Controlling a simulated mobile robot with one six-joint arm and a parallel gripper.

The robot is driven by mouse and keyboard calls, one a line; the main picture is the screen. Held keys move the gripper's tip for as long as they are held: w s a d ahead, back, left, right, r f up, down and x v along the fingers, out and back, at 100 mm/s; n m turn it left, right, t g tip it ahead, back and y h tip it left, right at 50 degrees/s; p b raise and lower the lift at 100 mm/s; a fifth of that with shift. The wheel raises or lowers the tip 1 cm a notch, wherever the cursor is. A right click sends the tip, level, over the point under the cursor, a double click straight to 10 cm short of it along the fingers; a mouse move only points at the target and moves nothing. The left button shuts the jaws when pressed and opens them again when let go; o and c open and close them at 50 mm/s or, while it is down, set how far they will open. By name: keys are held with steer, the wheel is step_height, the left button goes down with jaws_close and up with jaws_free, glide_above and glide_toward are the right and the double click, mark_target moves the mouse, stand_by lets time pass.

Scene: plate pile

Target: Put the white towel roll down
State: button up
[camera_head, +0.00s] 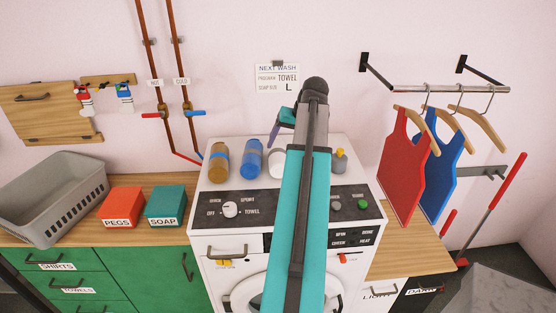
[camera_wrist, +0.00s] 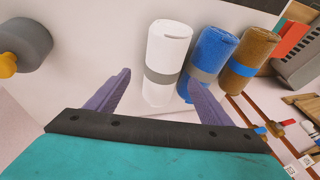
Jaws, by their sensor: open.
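The white towel roll (camera_wrist: 165,98) has a grey band and stands on top of the white washing machine (camera_head: 211,207). In the wrist view it lies between the two spread purple fingers of my gripper (camera_wrist: 158,78), close to the right finger, which overlaps the blue roll. Whether a finger touches the white roll I cannot tell. In the head view the white towel roll (camera_head: 277,160) is partly hidden by my arm. My gripper (camera_head: 279,126) is open there, beyond my arm's teal link, and partly hidden.
A blue roll (camera_head: 251,160) and a brown roll (camera_head: 219,163) stand left of the white one. A grey bottle with a yellow cap (camera_head: 339,161) stands to its right. Red and teal boxes and a grey basket (camera_head: 50,195) sit on the left counter. Pipes rise behind.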

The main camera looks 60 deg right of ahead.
mark_target(281, 152)
steer(key=shift+f, duration=0.1)
steer(key=shift+b+x, duration=1.75)
steer(key=shift+x, duration=0.8)
steer(key=shift+w+a, duration=0.1)
steer(key=shift+a, duration=0.1)
steer(key=c, duration=1.4)
steer(key=shift+o, duration=0.2)
step_height(281, 152, up, 9)
steer(key=b, duration=0.2)
steer(key=shift+d+f+b, duration=0.1)
steer(key=shift+f+b, duration=0.15)
steer(key=shift+b, duration=0.15)
steer(key=shift+r, duration=0.85)
